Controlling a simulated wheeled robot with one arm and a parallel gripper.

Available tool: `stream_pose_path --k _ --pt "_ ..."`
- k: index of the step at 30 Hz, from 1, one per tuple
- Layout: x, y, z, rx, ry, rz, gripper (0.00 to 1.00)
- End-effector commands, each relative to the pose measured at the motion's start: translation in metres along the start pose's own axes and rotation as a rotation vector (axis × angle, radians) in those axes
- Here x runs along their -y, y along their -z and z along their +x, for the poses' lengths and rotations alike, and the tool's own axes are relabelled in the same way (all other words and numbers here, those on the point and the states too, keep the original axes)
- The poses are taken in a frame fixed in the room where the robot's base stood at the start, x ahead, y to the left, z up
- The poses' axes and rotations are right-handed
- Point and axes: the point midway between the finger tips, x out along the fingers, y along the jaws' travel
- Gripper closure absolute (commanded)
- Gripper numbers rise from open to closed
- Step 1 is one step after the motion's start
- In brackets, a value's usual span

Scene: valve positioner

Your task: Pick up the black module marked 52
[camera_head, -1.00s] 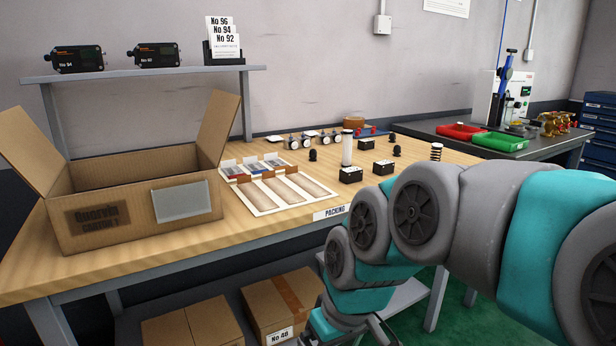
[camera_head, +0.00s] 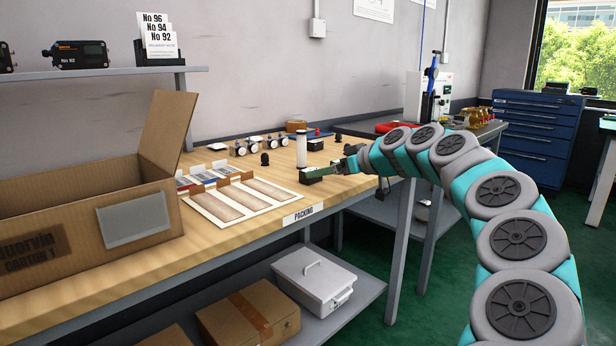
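Small black boxes stand on the wooden bench near its right end. One box (camera_head: 315,145) is behind the white cylinder. My gripper (camera_head: 318,174) is low over the bench's front right part, seen from the side, beside the white cylinder. A dark box with a pale edge (camera_head: 309,180) shows at its tip. Whether the fingers are open, or touch that box, is too small to tell. No marking 52 is readable on any box. My arm and gripper hide part of this area.
A white cylinder (camera_head: 301,150) stands close to my gripper. A tray with pale panels (camera_head: 240,198) lies left of it. An open carton (camera_head: 90,225) fills the bench's left. Black units (camera_head: 80,56) sit on the shelf. A grey case (camera_head: 313,281) is below the bench.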

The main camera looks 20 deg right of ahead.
Motion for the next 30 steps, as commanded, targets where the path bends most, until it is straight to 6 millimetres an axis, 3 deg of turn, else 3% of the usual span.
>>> stream_pose_path --k 16,23,30 --pt "0.005 0.003 0.061 0.004 0.004 0.000 0.00" --pt "0.004 0.003 0.064 0.002 0.002 0.000 0.00" --pt "0.004 0.003 0.064 0.002 0.003 0.000 0.25"
